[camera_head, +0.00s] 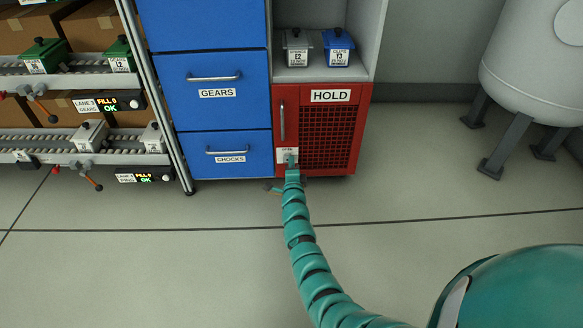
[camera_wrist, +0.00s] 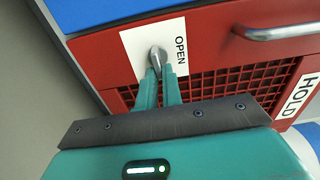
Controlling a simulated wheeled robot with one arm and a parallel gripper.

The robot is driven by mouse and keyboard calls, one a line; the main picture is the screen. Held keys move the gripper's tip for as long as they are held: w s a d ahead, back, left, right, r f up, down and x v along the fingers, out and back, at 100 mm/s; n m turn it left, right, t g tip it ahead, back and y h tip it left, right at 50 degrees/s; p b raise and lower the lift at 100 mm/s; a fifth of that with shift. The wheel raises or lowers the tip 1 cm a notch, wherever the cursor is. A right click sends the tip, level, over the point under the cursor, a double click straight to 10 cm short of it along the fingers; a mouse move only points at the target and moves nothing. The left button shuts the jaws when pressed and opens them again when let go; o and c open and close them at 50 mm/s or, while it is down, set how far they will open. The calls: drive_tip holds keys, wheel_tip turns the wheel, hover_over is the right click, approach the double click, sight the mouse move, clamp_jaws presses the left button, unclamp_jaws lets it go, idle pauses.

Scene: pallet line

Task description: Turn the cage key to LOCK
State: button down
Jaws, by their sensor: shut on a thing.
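The red HOLD cage (camera_head: 327,130) stands at the lower right of the cabinet, its mesh door closed against the frame. Its key plate (camera_head: 284,155) is at the door's lower left, largely behind my gripper (camera_head: 291,160). In the wrist view the white plate (camera_wrist: 130,45) carries the word OPEN beside a grey metal key (camera_wrist: 157,58). My gripper (camera_wrist: 160,75) is shut on the key, its two teal fingers on either side of it. The word LOCK is not readable in either view.
A vertical door handle (camera_head: 282,122) is above the key plate; it also shows in the wrist view (camera_wrist: 280,31). Blue drawers (camera_head: 222,154) adjoin on the left. Bins E2 (camera_head: 297,50) and Y3 (camera_head: 338,48) sit above the cage. The floor (camera_head: 180,265) in front is clear.

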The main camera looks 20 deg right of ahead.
idle(0.4)
drive_tip(key=c, duration=1.6)
unclamp_jaws()
drive_tip(key=shift+o, duration=0.2)
